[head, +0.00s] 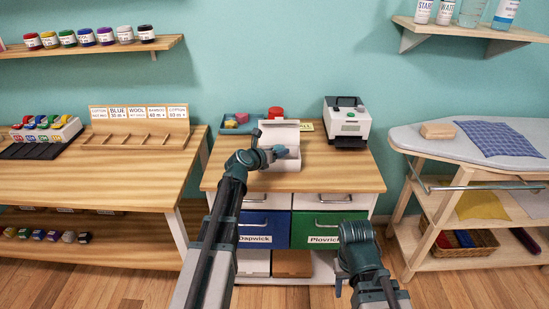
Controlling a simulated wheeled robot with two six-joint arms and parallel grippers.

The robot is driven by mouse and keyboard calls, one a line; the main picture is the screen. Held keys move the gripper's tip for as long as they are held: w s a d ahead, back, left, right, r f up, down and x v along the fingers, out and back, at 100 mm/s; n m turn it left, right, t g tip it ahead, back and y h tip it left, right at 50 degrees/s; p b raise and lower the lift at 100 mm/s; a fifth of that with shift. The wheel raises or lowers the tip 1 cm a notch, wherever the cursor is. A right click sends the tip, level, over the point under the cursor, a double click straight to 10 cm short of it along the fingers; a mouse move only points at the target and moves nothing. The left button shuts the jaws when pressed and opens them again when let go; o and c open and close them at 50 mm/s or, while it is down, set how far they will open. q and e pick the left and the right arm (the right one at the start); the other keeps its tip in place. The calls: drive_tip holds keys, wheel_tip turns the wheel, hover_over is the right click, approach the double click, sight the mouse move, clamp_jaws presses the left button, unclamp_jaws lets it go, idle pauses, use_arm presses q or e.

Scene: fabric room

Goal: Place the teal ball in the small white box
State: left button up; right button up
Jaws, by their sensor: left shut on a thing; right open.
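The small white box (291,165) stands on the middle wooden table with its pale lid (279,129) raised at the back. My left gripper (276,154) is over the box's opening, shut on a small teal-grey shape that looks like the teal ball (281,151). The gripper is a similar colour and hides much of it, so its outline is unclear. I cannot tell whether the ball touches the box. My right gripper (339,287) is open and empty, low in front of the drawers, well away from the box.
A white machine (347,124) stands at the table's back right. A blue tray (238,126) with colourful pieces and a red-topped item (275,113) are behind the box. The table's front right (345,175) is clear. An ironing board (470,141) is at the right.

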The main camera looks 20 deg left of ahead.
use_arm(q)
drive_tip(key=shift+d, duration=0.1)
drive_tip(key=shift+f+b, duration=0.5)
drive_tip(key=shift+f, duration=0.15)
drive_tip(key=o, duration=1.3)
drive_tip(key=shift+r, duration=0.15)
